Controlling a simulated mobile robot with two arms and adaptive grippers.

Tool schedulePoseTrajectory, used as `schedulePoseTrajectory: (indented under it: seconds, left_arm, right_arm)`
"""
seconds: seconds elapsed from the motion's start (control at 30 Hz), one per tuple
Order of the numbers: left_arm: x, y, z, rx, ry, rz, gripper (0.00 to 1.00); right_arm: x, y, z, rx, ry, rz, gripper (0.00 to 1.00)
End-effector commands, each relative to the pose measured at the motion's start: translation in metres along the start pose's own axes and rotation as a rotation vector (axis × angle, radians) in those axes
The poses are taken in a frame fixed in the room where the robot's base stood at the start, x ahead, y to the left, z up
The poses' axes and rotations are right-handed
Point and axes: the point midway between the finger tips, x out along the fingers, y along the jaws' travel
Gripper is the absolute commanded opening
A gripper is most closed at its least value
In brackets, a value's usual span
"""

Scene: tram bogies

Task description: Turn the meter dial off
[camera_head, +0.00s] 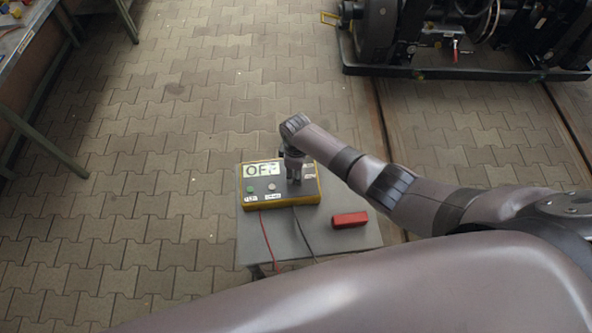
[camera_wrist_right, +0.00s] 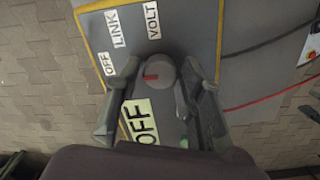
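The meter (camera_head: 256,202) is a grey box with yellow edges on a small grey table. LINK and VOLT labels are farther round. My right gripper (camera_head: 294,178) points down over the meter. In the wrist view its open fingers (camera_wrist_right: 161,72) stand either side of the dial; any contact is unclear. My left gripper is not in view.
A red block (camera_head: 350,219) lies on the small table (camera_head: 357,243) beside the meter. A red and a dark cable run from the meter's front. A bogie (camera_head: 460,35) stands at the back right, a workbench (camera_head: 25,45) at the back left. Paved floor between is clear.

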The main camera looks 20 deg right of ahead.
Motion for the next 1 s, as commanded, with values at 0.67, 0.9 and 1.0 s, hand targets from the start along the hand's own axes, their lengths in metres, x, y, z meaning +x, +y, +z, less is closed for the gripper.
schedulePoseTrajectory:
  seconds: [0.67,0.9,1.0]
  left_arm:
    - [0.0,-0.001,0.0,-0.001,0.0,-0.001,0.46]
    - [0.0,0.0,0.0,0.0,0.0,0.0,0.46]
    - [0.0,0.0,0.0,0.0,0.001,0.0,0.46]
  right_arm:
    - [-0.02,0.001,-0.001,0.001,0.004,0.001,0.46]
    - [-0.063,0.001,0.0,0.001,0.003,0.002,0.46]
    - [-0.084,0.001,-0.001,0.0,0.003,0.002,0.46]
